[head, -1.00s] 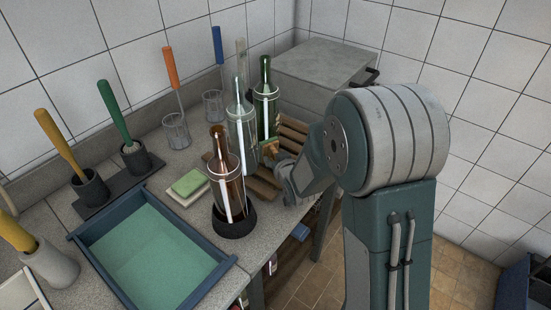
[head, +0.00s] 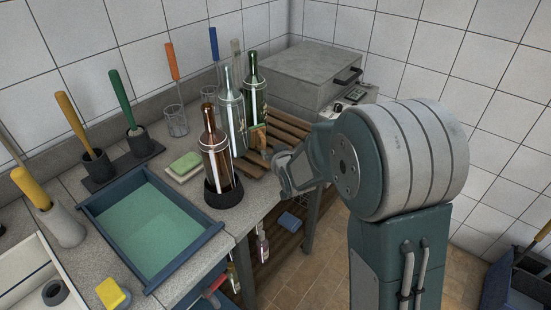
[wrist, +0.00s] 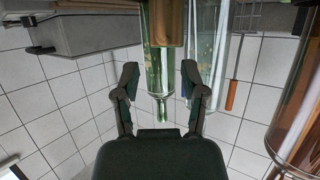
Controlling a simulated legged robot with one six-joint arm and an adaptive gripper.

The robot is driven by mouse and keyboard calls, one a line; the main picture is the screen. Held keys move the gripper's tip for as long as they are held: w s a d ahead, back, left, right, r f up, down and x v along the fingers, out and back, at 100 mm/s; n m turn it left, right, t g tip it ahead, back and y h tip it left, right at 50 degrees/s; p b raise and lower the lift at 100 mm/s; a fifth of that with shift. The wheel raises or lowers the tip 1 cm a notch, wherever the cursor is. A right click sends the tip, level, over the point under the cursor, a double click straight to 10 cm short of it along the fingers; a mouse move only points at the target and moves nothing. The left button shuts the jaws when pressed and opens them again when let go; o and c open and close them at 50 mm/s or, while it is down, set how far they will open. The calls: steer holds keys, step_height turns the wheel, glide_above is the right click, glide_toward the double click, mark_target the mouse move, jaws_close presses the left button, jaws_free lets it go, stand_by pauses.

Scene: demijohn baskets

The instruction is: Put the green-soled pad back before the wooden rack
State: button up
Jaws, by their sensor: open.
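A small tan block, seemingly the pad (head: 258,137), is upright against the lower part of the green bottle (head: 251,92) at the wooden rack (head: 285,127). Its green sole is not clearly visible now. In the wrist view, which looks upside down, the block (wrist: 170,22) covers part of the bottle (wrist: 160,65). My gripper (head: 282,172) is open and empty, right of the block and apart from it, by the counter's front edge. In the wrist view my gripper's fingers (wrist: 159,77) stand wide, with the bottle beyond between them.
A brown bottle (head: 216,152) in a black ring and a clear bottle (head: 231,105) stand left of the block. A green sponge (head: 185,162) lies on a pale dish beside a blue tray (head: 83,209). A grey metal box (head: 310,75) stands behind the rack.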

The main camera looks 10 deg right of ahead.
steer(key=s+d+r+m+g+h, duration=0.1)
steer(key=s+d+r+g, duration=0.15)
steer(key=s+r, duration=0.35)
steer(key=s+d+r+g+h, duration=0.1)
steer(key=s+d+r, duration=0.2)
steer(key=s, duration=0.5)
steer(key=s+d+r+m+g, duration=0.1)
steer(key=s+g, duration=0.3)
steer(key=s, duration=1.6)
steer(key=shift+s+d+r+h, duration=0.3)
steer(key=shift+s+d+r, duration=0.1)
steer(key=shift+r, duration=0.2)
steer(key=shift+o, duration=0.5)
steer(key=shift+s, duration=0.4)
